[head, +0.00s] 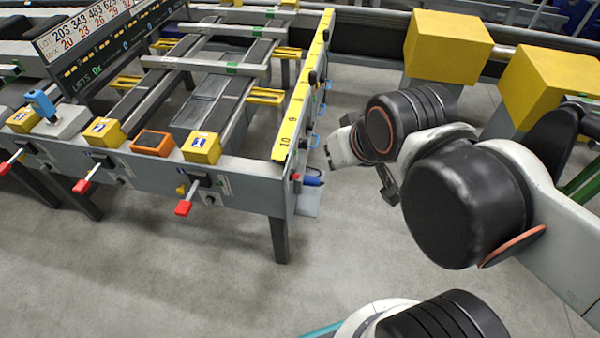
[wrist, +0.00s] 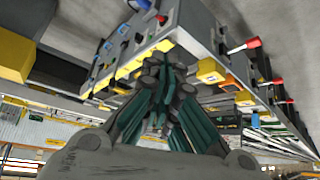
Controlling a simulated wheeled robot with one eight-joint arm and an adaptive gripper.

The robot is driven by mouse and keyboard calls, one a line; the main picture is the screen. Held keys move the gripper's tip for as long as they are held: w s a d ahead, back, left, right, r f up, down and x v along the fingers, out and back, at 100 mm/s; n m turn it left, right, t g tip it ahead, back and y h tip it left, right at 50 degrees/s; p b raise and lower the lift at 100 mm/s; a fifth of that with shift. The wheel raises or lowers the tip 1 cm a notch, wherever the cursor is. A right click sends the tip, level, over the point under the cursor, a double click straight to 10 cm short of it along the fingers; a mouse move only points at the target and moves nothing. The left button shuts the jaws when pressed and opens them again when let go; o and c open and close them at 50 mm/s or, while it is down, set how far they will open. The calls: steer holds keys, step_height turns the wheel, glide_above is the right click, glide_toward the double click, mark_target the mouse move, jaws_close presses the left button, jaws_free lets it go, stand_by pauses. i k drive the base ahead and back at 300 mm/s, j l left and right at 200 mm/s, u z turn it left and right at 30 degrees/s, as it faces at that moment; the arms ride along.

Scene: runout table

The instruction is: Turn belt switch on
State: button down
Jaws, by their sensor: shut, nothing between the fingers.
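The grey runout table (head: 240,175) fills the left of the head view. Levers with red handles stick out of its front side, at the right (head: 183,208), the middle (head: 81,186) and the left (head: 5,168). A blue lever (head: 40,103) stands on a grey box on top. None is legibly marked as the belt switch. In the wrist view, red handles show at the right (wrist: 252,43) and below it (wrist: 276,81). My gripper (wrist: 160,62) is shut and empty, its fingertips in front of the table side. In the head view my wrist hangs right of the table's corner, clear of it.
Yellow boxes (head: 202,147) and an orange box (head: 152,142) sit along the table's front edge. A yellow numbered strip (head: 292,120) runs along its right edge, with a blue plug (head: 312,181) below. Yellow blocks (head: 447,45) stand behind my arm. The floor (head: 190,275) in front is clear.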

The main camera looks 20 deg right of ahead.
mark_target(291, 175)
steer(key=l+u, duration=0.1)
steer(key=l, duration=0.3)
steer(key=k+l+u, duration=0.1)
steer(key=l, duration=0.3)
steer(key=k+l+u, duration=0.1)
steer(key=l, duration=0.35)
steer(key=k+l+u, duration=0.15)
steer(key=l, duration=0.2)
steer(key=k+l+u, duration=0.1)
steer(key=l, duration=0.3)
steer(key=k+l+u, duration=0.1)
steer(key=l, duration=0.3)
steer(key=k+l+u, duration=0.1)
steer(key=l, duration=0.25)
steer(key=k+l+u, duration=0.1)
steer(key=k+l, duration=0.15)
steer(key=l, duration=0.1)
